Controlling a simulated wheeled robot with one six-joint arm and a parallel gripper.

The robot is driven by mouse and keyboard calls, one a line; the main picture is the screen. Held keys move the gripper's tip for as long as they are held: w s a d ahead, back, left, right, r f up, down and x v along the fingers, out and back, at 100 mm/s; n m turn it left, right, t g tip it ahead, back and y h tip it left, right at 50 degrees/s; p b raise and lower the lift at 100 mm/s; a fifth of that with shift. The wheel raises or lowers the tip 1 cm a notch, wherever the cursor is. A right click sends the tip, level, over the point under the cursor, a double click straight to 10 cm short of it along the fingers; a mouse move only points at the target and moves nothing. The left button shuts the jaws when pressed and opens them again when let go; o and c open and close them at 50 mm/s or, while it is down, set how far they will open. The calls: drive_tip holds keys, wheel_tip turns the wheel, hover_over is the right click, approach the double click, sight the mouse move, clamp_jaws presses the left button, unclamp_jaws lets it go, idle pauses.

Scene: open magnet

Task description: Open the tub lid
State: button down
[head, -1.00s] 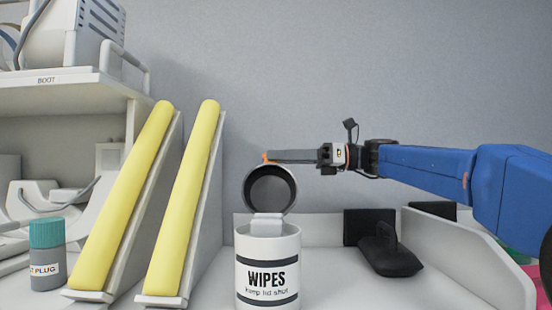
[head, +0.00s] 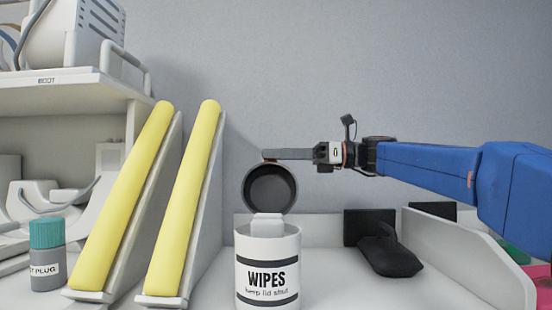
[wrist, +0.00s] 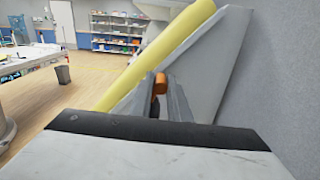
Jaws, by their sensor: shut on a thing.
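The white tub (head: 267,262) labelled WIPES stands upright on the white surface in the head view. Its round dark lid (head: 270,189) is swung up on its hinge and stands above the tub, its hollow inner side facing the camera. My gripper (head: 270,155) reaches in from the right, with its fingertips at the lid's top edge. In the wrist view my gripper (wrist: 162,95) is shut on an orange tab (wrist: 160,84) between its fingers. The lid itself is hidden in the wrist view.
Two yellow padded sloping panels (head: 180,200) stand left of the tub. A grey bottle with a teal cap (head: 46,255) is further left. A black object (head: 388,255) lies right of the tub, beside a low white wall (head: 465,255). A grey wall (head: 330,70) is behind.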

drive_tip(key=shift+s+r, duration=0.2)
drive_tip(key=shift+s, duration=0.35)
drive_tip(key=shift+s+r, duration=0.2)
drive_tip(key=shift+s, duration=0.35)
drive_tip(key=c, duration=1.7)
unclamp_jaws()
drive_tip(key=shift+o, duration=0.2)
drive_tip(key=d, duration=1.7)
drive_tip(key=shift+s+d, duration=0.15)
drive_tip(key=shift+s, duration=0.1)
